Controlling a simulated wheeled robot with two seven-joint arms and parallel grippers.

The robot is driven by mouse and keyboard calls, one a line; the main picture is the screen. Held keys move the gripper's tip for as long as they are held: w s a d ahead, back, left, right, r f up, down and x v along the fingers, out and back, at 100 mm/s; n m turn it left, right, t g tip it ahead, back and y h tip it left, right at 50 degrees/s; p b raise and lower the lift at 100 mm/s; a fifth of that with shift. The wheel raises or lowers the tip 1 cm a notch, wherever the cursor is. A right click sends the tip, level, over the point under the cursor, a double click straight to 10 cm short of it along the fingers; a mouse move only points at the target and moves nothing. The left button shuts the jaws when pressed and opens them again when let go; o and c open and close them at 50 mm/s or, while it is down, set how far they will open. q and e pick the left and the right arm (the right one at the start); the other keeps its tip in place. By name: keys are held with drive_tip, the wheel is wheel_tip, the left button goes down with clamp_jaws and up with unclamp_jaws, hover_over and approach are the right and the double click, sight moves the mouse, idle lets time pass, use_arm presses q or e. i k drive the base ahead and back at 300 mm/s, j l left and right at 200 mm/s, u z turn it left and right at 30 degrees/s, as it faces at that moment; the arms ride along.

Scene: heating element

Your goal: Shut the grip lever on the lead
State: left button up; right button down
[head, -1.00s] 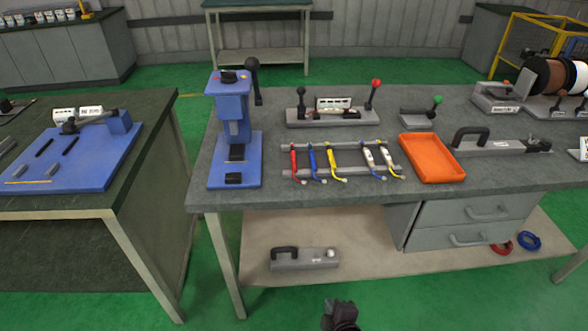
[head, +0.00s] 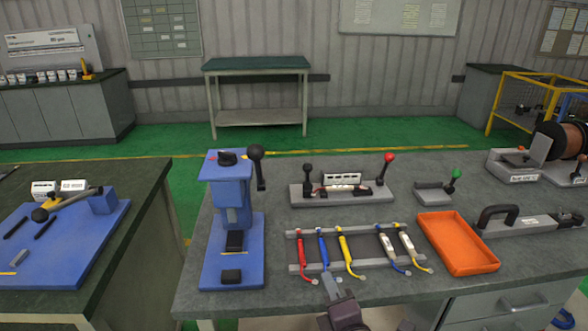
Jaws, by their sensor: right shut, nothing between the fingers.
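A grey fixture (head: 346,197) stands at the back middle of the bench. It carries a black-knobbed lever (head: 307,180) at its left end and a red-knobbed lever (head: 385,168) at its right end, both standing up. A small lead-like piece with red and white parts (head: 343,190) lies across the fixture between them; its exact seating is too small to tell. My right gripper (head: 330,286) is shut and empty at the bench's front edge, in front of the rack and well short of the fixture. My left gripper is out of view.
A rack (head: 294,234) with several coloured leads stands between my right gripper and the fixture. An orange tray (head: 457,264) is right of it, with a green-knobbed lever unit (head: 436,194) behind. A blue press (head: 231,215) stands at the left.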

sight(307, 167)
drive_tip(key=i+j, duration=0.1)
drive_tip(key=i, duration=0.4)
drive_tip(key=i+j, duration=0.1)
drive_tip(key=i, duration=0.45)
